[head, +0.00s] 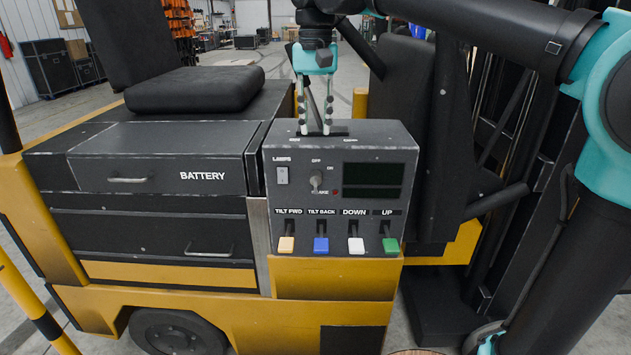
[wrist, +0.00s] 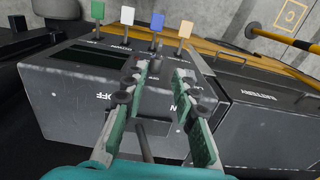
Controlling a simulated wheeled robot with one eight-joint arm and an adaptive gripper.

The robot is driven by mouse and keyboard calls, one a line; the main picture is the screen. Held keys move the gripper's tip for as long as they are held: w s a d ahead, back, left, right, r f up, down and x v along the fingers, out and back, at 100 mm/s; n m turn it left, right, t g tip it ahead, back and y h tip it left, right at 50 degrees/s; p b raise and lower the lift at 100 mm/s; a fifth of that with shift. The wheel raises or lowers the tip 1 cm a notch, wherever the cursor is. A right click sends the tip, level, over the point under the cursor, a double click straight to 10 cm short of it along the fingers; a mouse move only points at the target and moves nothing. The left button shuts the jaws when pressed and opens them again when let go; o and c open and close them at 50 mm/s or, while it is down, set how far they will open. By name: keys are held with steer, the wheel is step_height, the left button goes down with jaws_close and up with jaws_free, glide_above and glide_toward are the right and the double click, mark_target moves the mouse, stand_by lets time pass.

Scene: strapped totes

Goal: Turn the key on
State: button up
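The key switch (head: 316,181) is on the front face of the dark control box (head: 385,157), with OFF marked above it and ON to its right. The key looks roughly upright, but it is too small to be sure of its angle. My gripper (head: 316,130) points down over the top of the box, above and behind the key, with its two fingers apart and nothing between them. In the wrist view, my open gripper (wrist: 157,78) reaches over the box top. A small grey knob, seemingly the key (wrist: 155,63), shows beyond and between the fingertips.
A lamps switch (head: 282,175) is left of the key and a dark display (head: 373,180) is right of it. Several coloured levers, including a blue one (head: 321,244), stick out below. A battery drawer unit (head: 155,160) and a black seat (head: 195,89) are at left.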

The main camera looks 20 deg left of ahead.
mark_target(316, 180)
step_height(316, 180, down, 15)
stand_by(0.4)
steer(key=shift+c, duration=0.5)
jaws_close()
